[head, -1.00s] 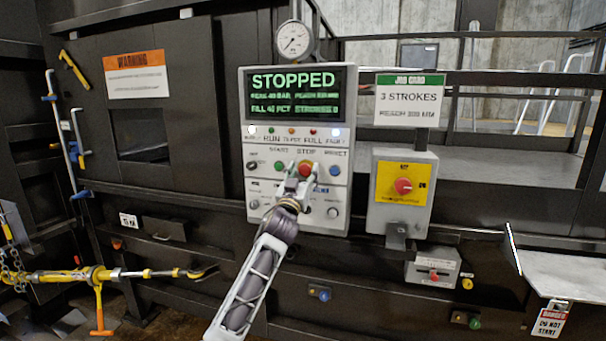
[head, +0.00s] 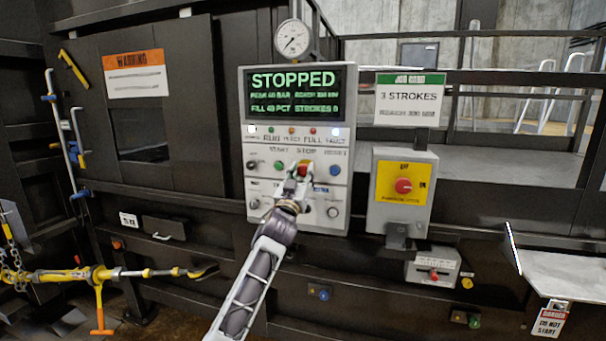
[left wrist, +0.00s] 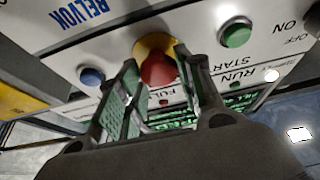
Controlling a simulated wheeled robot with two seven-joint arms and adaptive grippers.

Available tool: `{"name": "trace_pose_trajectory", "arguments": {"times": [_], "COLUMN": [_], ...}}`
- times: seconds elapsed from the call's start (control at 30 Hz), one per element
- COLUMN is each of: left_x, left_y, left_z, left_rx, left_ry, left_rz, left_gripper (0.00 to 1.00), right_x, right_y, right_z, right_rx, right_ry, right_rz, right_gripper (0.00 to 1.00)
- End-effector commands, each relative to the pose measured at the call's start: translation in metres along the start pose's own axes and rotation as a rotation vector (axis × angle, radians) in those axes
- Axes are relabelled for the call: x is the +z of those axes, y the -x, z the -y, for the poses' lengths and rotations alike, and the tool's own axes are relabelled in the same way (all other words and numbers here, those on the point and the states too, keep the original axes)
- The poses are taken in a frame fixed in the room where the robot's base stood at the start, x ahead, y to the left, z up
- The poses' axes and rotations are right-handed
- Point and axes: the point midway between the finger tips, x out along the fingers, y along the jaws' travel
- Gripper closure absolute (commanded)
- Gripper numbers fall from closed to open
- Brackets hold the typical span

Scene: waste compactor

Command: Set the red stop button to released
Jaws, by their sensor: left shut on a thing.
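The red stop button (head: 305,165) sits under the word STOP on the grey control panel (head: 341,215), with a yellow collar around it in the left wrist view (left wrist: 158,72). My left gripper (head: 300,173) reaches up to it from below and partly hides it in the head view. In the left wrist view its fingers (left wrist: 157,62) stand on either side of the red button, shut on it. The panel's screen (head: 294,94) reads STOPPED. My right gripper is not in view.
A green start button (head: 279,166) and a blue reset button (head: 335,170) flank the stop button closely. To the right is a box with a red knob on a yellow plate (head: 388,195). A pressure gauge (head: 293,39) stands above the panel.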

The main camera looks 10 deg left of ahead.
Motion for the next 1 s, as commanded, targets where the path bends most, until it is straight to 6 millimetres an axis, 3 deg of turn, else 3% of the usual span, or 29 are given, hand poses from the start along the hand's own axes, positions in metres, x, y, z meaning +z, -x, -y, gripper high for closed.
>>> {"name": "trace_pose_trajectory", "arguments": {"times": [0.17,0.4,0.43,0.57,1.0], "left_x": [-0.002,-0.001,-0.001,-0.001,-0.001], "left_y": [0.006,0.007,0.007,0.007,0.008], "left_z": [-0.001,-0.001,-0.001,-0.001,0.0], "left_rx": [0.001,0.001,0.001,0.001,0.0], "left_ry": [0.0,0.0,0.0,0.0,0.0], "left_rz": [0.001,0.003,0.003,0.002,0.002], "left_gripper": [1.0,1.0,0.61,0.45,0.43], "right_x": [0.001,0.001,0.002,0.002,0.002], "right_y": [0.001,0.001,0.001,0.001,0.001], "right_z": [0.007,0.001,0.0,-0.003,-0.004], "right_rx": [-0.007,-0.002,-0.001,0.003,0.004], "right_ry": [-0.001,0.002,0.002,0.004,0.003], "right_rz": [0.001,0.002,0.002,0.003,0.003], "right_gripper": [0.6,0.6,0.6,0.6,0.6]}}
